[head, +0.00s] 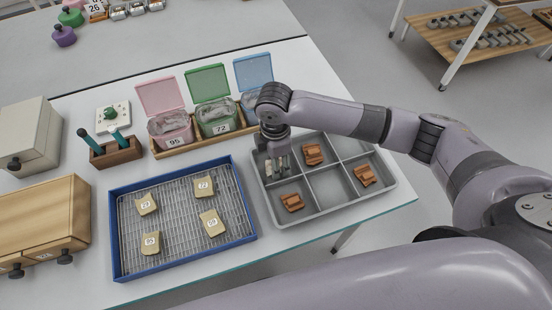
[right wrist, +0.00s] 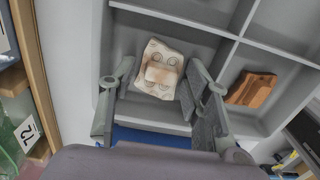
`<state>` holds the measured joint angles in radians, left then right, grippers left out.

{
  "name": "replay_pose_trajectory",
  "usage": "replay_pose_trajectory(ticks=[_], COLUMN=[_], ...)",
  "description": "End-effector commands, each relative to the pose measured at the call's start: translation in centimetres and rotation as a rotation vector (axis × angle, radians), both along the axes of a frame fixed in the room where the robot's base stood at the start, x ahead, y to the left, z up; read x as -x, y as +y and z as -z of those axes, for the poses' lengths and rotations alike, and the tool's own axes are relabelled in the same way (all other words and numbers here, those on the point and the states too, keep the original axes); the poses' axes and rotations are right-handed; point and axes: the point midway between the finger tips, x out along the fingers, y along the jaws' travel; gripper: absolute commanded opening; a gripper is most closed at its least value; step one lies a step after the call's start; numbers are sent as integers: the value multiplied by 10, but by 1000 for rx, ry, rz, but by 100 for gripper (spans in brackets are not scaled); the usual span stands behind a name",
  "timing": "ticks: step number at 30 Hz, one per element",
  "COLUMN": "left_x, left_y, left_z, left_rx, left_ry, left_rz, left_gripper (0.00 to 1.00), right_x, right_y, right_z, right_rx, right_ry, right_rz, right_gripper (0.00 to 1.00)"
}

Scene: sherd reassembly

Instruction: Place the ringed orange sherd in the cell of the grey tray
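The ringed sherd (right wrist: 160,68) is cream with ring marks and an orange patch in the right wrist view. It lies in a cell of the grey tray (right wrist: 185,22), between the fingers of my right gripper (right wrist: 163,90). The fingers are spread, with a gap visible on each side of the sherd. In the head view my right gripper (head: 277,168) points down into the back left cell of the grey tray (head: 330,212), largely hiding the sherd. My left gripper is not in view.
Brown-orange sherds (head: 313,154) lie in three other tray cells; two cells look empty. A blue-rimmed wire tray (head: 118,235) with several numbered cream sherds stands to the left. Lidded bins (head: 217,118) stand behind. Wooden drawers (head: 45,225) stand far left.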

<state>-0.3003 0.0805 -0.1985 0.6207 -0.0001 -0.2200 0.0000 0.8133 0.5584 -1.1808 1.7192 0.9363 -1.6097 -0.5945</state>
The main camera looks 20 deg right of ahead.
Motion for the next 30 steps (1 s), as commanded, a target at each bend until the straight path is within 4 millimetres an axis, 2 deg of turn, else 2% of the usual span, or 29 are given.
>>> replay_pose_trajectory(ticks=[5,13,16,20,30], left_x=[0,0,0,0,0], left_y=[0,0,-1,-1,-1], left_z=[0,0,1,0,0], left_rx=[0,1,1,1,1], left_ry=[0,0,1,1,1], left_rz=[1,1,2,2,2], left_gripper=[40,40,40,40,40], right_x=[0,0,-1,-1,-1], right_y=[0,0,0,1,2], right_z=[0,-1,-7,-26,-97], right_rx=[0,0,-1,-2,-2], right_ry=[0,-1,-3,-4,-4], right_rz=[0,0,1,-1,1], right_gripper=[57,57,57,57,57])
